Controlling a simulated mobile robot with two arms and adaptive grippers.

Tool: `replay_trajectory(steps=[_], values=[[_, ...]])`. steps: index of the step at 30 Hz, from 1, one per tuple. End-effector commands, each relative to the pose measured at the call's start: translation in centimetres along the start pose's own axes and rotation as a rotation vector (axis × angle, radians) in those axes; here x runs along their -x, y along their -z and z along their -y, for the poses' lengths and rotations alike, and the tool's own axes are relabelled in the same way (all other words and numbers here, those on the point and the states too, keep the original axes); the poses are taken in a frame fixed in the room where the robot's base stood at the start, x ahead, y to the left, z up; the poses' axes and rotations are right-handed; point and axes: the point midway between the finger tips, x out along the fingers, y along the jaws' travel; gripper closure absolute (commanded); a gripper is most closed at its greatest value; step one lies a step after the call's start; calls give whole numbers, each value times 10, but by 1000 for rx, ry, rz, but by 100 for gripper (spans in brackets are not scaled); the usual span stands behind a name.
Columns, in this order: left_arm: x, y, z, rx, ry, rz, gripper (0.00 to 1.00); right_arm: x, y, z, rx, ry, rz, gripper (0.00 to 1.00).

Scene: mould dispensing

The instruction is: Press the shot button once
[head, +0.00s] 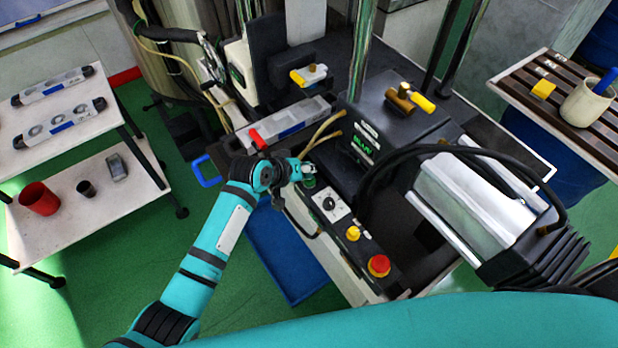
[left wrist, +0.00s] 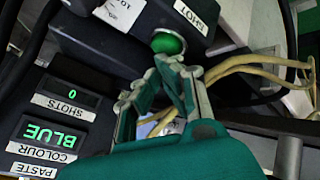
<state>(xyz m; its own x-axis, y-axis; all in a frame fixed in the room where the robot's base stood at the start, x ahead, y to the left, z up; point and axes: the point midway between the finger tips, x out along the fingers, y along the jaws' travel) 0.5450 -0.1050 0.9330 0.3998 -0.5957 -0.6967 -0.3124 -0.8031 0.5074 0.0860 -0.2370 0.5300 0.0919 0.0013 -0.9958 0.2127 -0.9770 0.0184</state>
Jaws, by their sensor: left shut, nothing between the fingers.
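The shot button is a round green button (left wrist: 168,42) beside a label reading SHOT in the left wrist view. In the head view only a bit of green (head: 309,182) shows by my left gripper (head: 308,169). My left gripper (left wrist: 172,64) is shut and empty, its fingertips right at the button's near edge in the left wrist view. I cannot tell whether they touch it. The display panel (left wrist: 58,115) reads SHOTS 0 and COLOUR BLUE. My right gripper is not in view.
The control box also carries a dial (head: 328,204), a yellow button (head: 352,233) and a red button (head: 379,265). Beige hoses (head: 325,128) and a black cable (head: 430,150) run close by. A mould (head: 290,122) lies behind the gripper. A white shelf (head: 100,215) stands at left.

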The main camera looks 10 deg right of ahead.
Motion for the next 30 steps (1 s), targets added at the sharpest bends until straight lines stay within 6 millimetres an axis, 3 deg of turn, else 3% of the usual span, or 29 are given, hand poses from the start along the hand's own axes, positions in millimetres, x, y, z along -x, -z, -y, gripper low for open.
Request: replay_trajectory(steps=[30], values=[[-7,-6,5,1,2,4,100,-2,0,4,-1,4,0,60]])
